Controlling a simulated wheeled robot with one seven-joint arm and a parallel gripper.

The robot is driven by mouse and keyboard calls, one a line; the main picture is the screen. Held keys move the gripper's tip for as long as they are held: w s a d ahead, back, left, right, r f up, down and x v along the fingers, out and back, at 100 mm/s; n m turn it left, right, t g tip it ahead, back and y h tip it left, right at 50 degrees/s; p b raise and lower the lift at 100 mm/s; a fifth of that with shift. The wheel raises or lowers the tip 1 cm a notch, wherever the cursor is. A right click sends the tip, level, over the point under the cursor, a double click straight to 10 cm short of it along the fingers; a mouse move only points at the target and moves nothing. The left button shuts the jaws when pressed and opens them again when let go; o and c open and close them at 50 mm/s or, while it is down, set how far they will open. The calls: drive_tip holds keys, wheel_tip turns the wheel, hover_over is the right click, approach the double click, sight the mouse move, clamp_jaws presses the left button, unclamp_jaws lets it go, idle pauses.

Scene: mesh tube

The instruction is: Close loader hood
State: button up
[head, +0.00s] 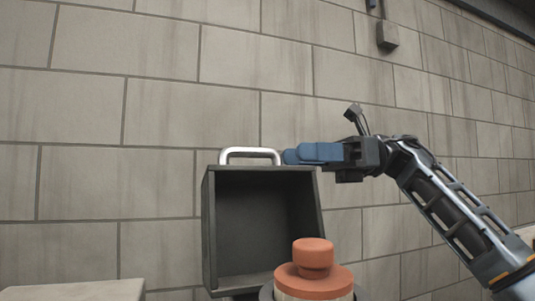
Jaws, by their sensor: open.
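The loader hood (208,231) is a dark grey box shape, raised, with its hollow inside facing me. A pale metal handle (250,152) stands on its top edge. My gripper (290,157) has blue fingers and comes in from the right, its tips beside the right end of the handle. The fingers overlap in this view, but they are open with nothing seen between them. Whether the fingertips touch the handle I cannot tell. The lower part of the hood is partly hidden behind an orange-red knob.
The orange-red stepped knob (314,270) stands in front of the hood at the lower right. A pale block top (75,290) lies at the lower left. A block wall (160,110) fills the background, with a small grey box (388,36) on it. The space above the handle is clear.

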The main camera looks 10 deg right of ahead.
sight(264, 153)
drive_tip(key=shift+s+a+p, duration=0.25)
drive_tip(key=shift+a+p, duration=0.05)
drive_tip(key=shift+a, duration=0.85)
drive_tip(key=shift+s+a+p, duration=0.2)
drive_tip(key=shift+a+p, duration=0.05)
drive_tip(key=shift+a, duration=0.95)
drive_tip(key=shift+s+a+p, duration=0.25)
drive_tip(key=shift+a+p, duration=0.05)
drive_tip(key=shift+a, duration=0.85)
clamp_jaws()
